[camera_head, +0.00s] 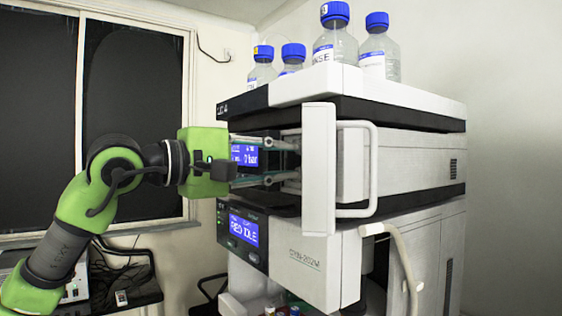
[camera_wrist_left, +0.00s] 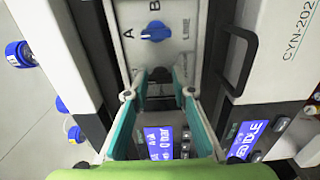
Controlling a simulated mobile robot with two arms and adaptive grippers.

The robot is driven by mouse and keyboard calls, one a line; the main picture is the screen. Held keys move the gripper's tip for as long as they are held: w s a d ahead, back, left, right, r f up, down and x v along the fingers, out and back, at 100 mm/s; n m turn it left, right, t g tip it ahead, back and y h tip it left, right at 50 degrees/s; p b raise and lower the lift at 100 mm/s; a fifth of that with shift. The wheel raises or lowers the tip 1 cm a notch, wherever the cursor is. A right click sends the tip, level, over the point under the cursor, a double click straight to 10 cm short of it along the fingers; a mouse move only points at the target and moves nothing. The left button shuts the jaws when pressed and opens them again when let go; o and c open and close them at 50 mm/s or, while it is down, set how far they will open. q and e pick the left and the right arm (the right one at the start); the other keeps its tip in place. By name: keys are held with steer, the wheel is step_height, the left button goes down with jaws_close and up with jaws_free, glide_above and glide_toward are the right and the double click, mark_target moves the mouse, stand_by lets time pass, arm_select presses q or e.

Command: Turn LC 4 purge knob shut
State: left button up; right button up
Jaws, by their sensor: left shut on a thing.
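The column stack (camera_head: 395,165) is a tall white and black instrument. Its middle module has its door (camera_head: 319,170) swung open. My left gripper (camera_head: 291,162) reaches in behind that door from the left, one finger above the other. In the left wrist view the gripper (camera_wrist_left: 165,80) has its teal fingers closed in on a small dark knob (camera_wrist_left: 160,74), apparently the purge knob, mostly hidden between the fingertips. Its turn position cannot be read. A blue selector knob (camera_wrist_left: 155,31) marked A, B and LINE sits beyond the fingertips, untouched. My right gripper is out of view.
The module's blue display (camera_head: 245,155) seems to read 0 bar. A lower display (camera_head: 244,230) seems to read IDLE. Several blue-capped bottles (camera_head: 335,38) stand on top. The door handle (camera_head: 372,168) sticks out at the right. A dark window (camera_head: 130,100) is behind my arm.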

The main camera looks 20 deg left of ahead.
arm_select(q)
steer(key=shift+f, duration=0.1)
stand_by(0.3)
steer(key=o, duration=0.8)
steer(key=shift+o, duration=0.2)
steer(key=v, duration=1.2)
